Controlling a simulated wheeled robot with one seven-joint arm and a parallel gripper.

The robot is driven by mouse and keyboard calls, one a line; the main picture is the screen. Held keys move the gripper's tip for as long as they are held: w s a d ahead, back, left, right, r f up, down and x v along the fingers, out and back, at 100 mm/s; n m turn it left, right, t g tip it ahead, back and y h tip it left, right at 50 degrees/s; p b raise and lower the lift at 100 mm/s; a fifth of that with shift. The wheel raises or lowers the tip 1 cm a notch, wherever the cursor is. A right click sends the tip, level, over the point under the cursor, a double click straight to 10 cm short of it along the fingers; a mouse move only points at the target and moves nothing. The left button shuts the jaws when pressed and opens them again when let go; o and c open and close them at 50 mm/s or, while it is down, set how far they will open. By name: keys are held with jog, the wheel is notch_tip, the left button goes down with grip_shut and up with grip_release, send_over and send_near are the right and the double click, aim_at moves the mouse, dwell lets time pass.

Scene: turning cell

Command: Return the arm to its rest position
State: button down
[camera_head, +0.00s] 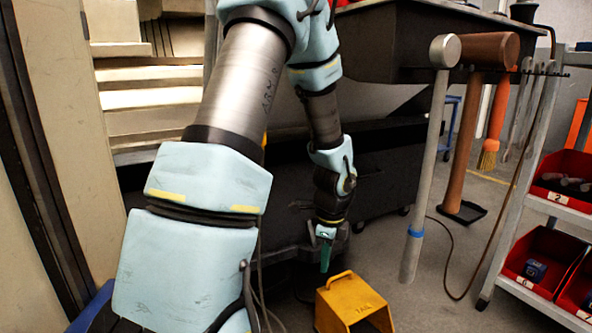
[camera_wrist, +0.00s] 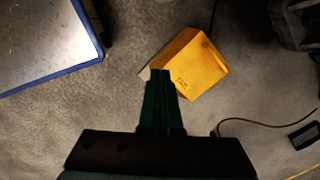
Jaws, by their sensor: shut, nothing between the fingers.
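My arm reaches forward and down across the head view, with my gripper (camera_head: 326,262) at its low end, pointing at the floor. The wrist view shows the green fingers of my gripper (camera_wrist: 160,74) together, with nothing between them. In the head view the gripper hangs just left of and above a yellow guard box (camera_head: 349,303) with a handle on top. In the wrist view the yellow box (camera_wrist: 197,66) lies beyond the fingertips; whether they touch it I cannot tell.
Hammers (camera_head: 428,150) and a brush (camera_head: 489,155) hang from a rail at the right. A rack with red bins (camera_head: 530,264) stands at the far right. A cable (camera_head: 447,262) runs over the floor. A blue-edged plate (camera_wrist: 93,53) shows at upper left in the wrist view.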

jog(key=s+a+r+n+t+p, duration=0.15)
jog(key=s+a+r+n, duration=0.25)
jog(key=a+r+n, duration=0.55)
jog(key=s+a+r+n+g+p, duration=0.1)
jog(key=s+a+r+n+p, duration=0.25)
jog(key=r+n, duration=0.6)
notch_tip(320, 180, up, 34)
jog(key=n+p, duration=0.2)
jog(key=p, duration=3.5)
jog(key=shift+a+r+h, duration=0.15)
jog(key=shift+r+h, duration=0.1)
jog(key=shift+h, duration=0.05)
jog(key=shift+t, duration=0.25)
